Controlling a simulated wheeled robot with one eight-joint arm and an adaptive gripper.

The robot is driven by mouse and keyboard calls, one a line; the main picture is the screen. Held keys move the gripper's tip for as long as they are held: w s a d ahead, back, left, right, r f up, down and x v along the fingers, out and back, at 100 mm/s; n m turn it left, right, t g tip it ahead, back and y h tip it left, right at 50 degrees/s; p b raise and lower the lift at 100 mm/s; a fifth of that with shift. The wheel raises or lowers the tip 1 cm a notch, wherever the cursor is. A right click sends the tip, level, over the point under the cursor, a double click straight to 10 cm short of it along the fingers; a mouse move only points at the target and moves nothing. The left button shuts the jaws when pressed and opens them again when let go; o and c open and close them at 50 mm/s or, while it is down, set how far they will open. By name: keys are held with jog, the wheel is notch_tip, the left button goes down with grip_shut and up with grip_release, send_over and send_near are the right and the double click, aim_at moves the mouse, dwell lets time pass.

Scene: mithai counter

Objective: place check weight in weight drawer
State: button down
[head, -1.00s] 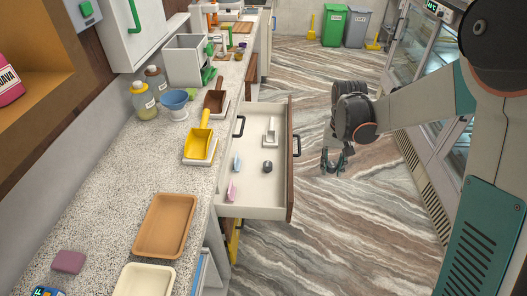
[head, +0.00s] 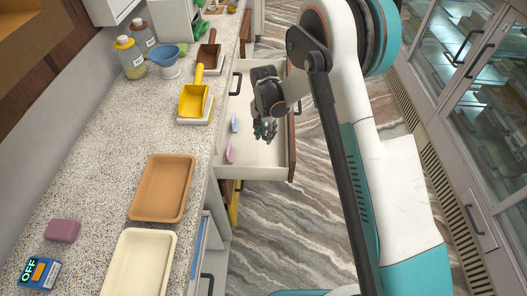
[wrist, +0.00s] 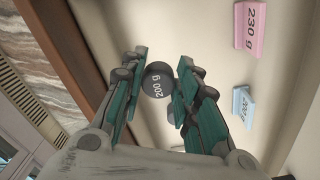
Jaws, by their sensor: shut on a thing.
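The check weight (wrist: 157,80) is a small dark cylinder marked 200 g, seen between the fingertips in the wrist view. My gripper (head: 265,130) is shut on it, low inside the open drawer (head: 262,155). In the head view my gripper hides the weight. I cannot tell whether the weight touches the drawer floor. A pink tag marked 230 g (wrist: 251,25) and a light blue tag (wrist: 242,106), its print hard to read, stand in the drawer to the right of the weight in the wrist view. Both also show in the head view, pink (head: 231,152) and blue (head: 234,123).
The drawer's front panel (head: 291,155) stands out over the striped floor. On the counter are a yellow scoop (head: 194,99), a brown scoop (head: 207,56), an orange tray (head: 160,188) and a cream tray (head: 140,262). A glass cabinet (head: 480,90) stands at right.

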aim_at(265, 158)
notch_tip(265, 158, down, 12)
jog(key=b, duration=0.3)
jog(key=shift+r, duration=0.2)
jog(key=shift+f+b, duration=0.15)
jog(key=shift+b, duration=0.15)
jog(key=c, duration=1.2)
grip_release()
